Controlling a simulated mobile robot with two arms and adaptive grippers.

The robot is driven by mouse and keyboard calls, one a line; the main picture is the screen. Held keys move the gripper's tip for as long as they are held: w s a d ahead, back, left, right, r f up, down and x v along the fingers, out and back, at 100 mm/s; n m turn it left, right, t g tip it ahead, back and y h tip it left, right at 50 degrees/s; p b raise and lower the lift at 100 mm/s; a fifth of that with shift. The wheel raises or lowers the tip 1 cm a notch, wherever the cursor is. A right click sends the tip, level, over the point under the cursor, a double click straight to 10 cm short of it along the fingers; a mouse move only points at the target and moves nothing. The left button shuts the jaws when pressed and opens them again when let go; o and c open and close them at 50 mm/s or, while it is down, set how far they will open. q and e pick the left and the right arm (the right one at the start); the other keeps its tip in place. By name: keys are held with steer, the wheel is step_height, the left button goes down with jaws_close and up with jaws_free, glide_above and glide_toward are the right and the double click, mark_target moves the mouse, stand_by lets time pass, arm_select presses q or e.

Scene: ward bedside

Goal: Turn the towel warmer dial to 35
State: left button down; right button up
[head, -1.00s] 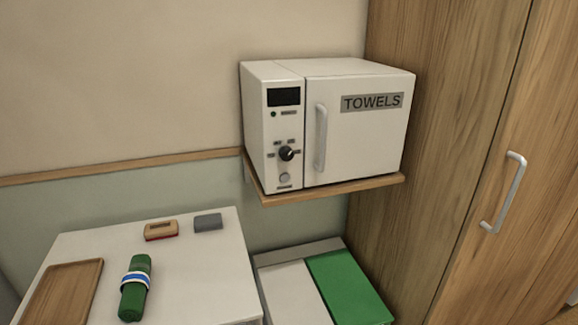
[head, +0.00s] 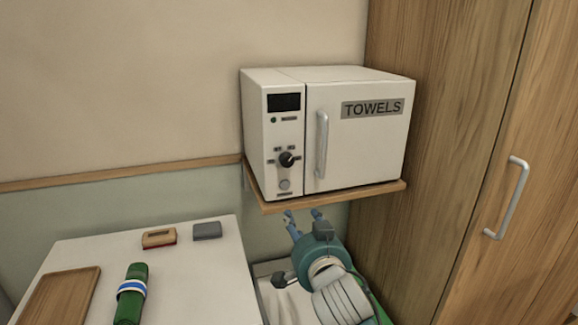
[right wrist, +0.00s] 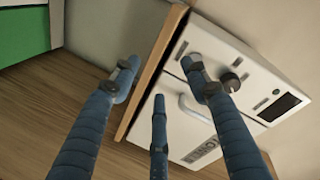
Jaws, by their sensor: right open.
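The white towel warmer (head: 355,140) sits on a wooden wall shelf, its door shut and marked "TOWELS". The dial also shows in the right wrist view (right wrist: 230,82), beside a blue finger. The marks around the dial are too small to read. My right gripper (head: 303,215) is open and empty, just below the shelf's front edge and below the dial, apart from both. My left gripper is not in view.
The shelf (head: 330,198) juts out above my right gripper. A white table (head: 205,280) at lower left holds a wooden tray (head: 62,298), a green roll (head: 130,295), a red-and-tan block (head: 159,238) and a grey block (head: 207,231). A wooden cupboard (head: 440,130) stands at right.

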steer(key=m+t, duration=0.1)
steer(key=t, duration=0.1)
glide_toward(288, 162)
steer(key=s, duration=0.2)
steer(key=shift+m+y, duration=0.3)
steer(key=shift+y, duration=0.1)
steer(key=p+x, duration=0.1)
steer(key=x, duration=0.2)
steer(key=p+x, duration=0.1)
steer(key=x, duration=0.2)
steer(key=p+x, duration=0.1)
steer(key=x, duration=0.2)
steer(key=shift+w+d, duration=0.2)
steer(key=shift+d, duration=0.15)
steer(key=shift+w+a, duration=0.1)
steer(key=shift+w, duration=0.4)
jaws_close()
